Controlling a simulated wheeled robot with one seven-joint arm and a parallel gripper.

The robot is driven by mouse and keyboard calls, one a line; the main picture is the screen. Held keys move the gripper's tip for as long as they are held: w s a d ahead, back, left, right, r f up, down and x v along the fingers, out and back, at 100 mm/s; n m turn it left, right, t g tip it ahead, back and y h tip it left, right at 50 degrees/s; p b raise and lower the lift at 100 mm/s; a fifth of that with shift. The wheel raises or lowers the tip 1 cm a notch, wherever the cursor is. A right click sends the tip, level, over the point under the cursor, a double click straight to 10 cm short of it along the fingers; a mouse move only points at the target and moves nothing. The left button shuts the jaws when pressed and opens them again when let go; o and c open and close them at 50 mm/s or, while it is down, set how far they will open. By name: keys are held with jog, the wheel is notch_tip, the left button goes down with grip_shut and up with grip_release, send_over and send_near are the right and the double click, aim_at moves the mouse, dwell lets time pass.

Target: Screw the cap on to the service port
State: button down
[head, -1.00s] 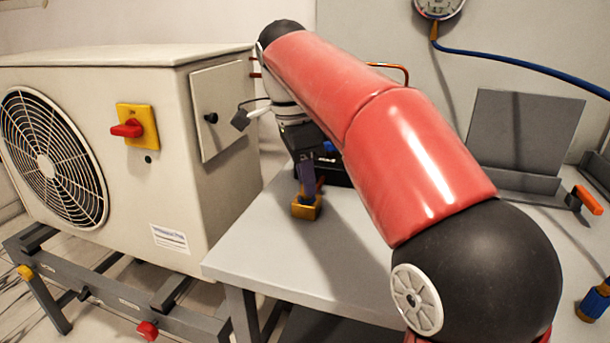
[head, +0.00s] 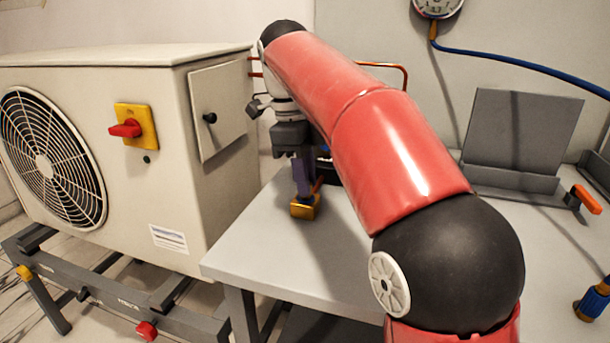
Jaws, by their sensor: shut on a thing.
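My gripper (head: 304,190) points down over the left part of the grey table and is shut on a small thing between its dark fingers. The cap is too small and too hidden by the fingers to make out clearly. A brass-coloured block (head: 304,208) is right below the fingertips, low over or on the tabletop. I cannot tell whether it carries the service port, which I cannot pick out. A thin orange-red piece (head: 318,185) shows just right of the fingers.
A beige outdoor unit (head: 222,180) with a fan and red switch (head: 126,129) stands at left. Behind my arm are copper pipes (head: 405,75). A grey stand (head: 520,140), blue hose (head: 510,62) and blue fitting (head: 590,306) are at right. The table front (head: 270,262) is clear.

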jog(key=c, duration=1.5)
grip_release()
jog(key=shift+s+d, duration=0.1)
jog(key=shift+s, duration=0.15)
jog(key=o, duration=0.6)
jog(key=shift+w, duration=0.1)
